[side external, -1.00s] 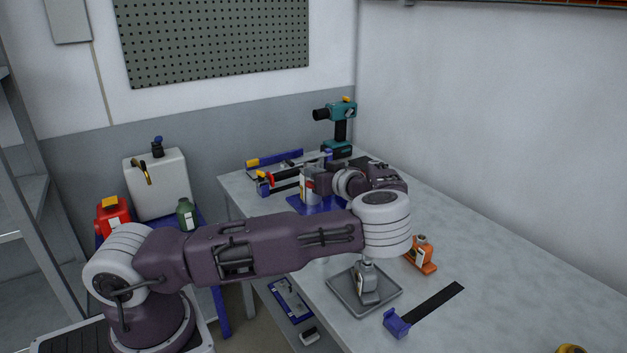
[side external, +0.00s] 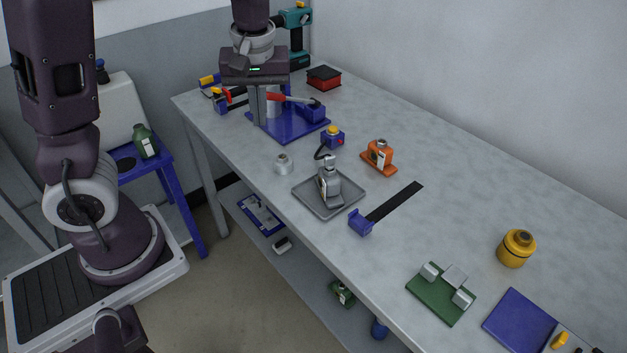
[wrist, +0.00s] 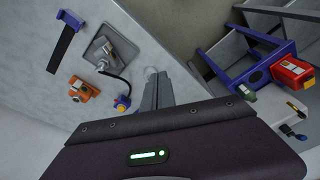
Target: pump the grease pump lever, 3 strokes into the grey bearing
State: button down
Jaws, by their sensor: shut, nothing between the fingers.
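The grease pump stands on a blue base plate (side external: 291,128) at the back of the bench, with a grey cylinder partly hidden by my fingers. My gripper shows there too (wrist: 160,78).
An orange bearing (side external: 379,155) stands right of the tray. A blue block with a yellow top (side external: 332,138) and a pale grey cap (side external: 283,163) are near the pump. A black strip (side external: 397,201), a yellow pot (side external: 516,249) and a green fixture (side external: 440,293) lie rightward.

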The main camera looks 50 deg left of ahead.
jog(key=s+d+r+m+t+h, duration=0.1)
jog(key=s+d+r+m, duration=0.3)
jog(key=s, duration=0.4)
jog(key=s+d+r+m+t+h, duration=0.1)
jog(key=s+d+r+m+t, duration=0.2)
jog(key=s+d+m, duration=0.4)
jog(key=shift+s+d+r+t, duration=0.4)
jog(key=shift+s+d+r, duration=0.1)
jog(key=shift+s+r, duration=0.3)
jog(key=shift+w, duration=0.1)
